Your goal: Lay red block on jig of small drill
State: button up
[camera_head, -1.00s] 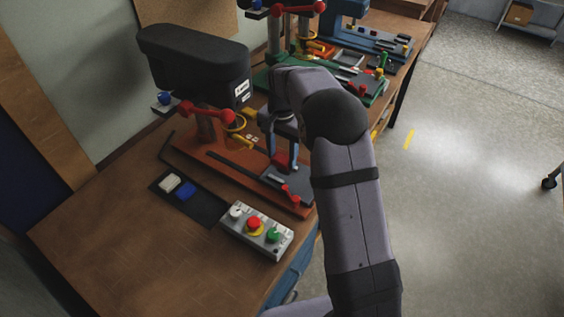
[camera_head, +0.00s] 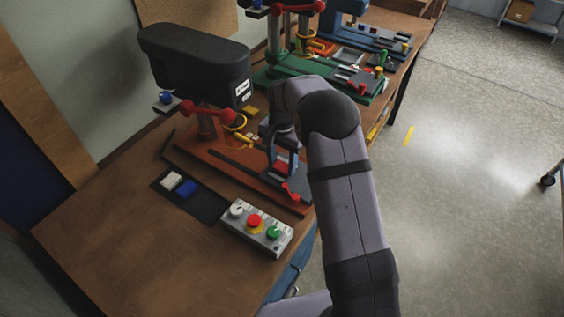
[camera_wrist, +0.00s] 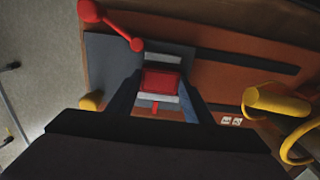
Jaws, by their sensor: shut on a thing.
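My gripper (camera_head: 282,166) is shut on the red block (camera_wrist: 161,81), which shows between the two dark fingers in the wrist view. In the head view the gripper points down over the grey jig plate (camera_head: 297,187) at the front end of the nearest drill's orange-red base (camera_head: 232,171). The plate also shows in the wrist view (camera_wrist: 104,62), behind and to the left of the block. A light grey bar lies just below the block in that view. I cannot tell whether the block touches the jig. The fingers hide part of the jig.
A red-knobbed lever (camera_head: 291,191) stands at the jig's edge. A control box (camera_head: 256,229) with coloured knobs is in front. A black tray (camera_head: 206,207) holds a white block (camera_head: 171,181) and a blue block (camera_head: 187,188). A green drill and a blue drill stand behind.

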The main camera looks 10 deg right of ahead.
aim_at(282, 167)
jog(key=o, duration=1.2)
notch_tip(282, 167, up, 12)
jog(key=b, duration=0.2)
jog(key=shift+r+b, duration=0.15)
jog(key=shift+b, duration=0.15)
jog(key=shift+s, duration=0.1)
jog(key=s+f+n, duration=0.3)
jog(key=s, duration=0.6)
jog(key=s+f+n, duration=0.3)
jog(key=s, duration=0.7)
jog(key=s+f+n, duration=0.3)
jog(key=s, duration=0.6)
jog(key=shift+s+d+f, duration=0.1)
jog(key=shift+s+d, duration=0.05)
jog(key=shift+d, duration=0.25)
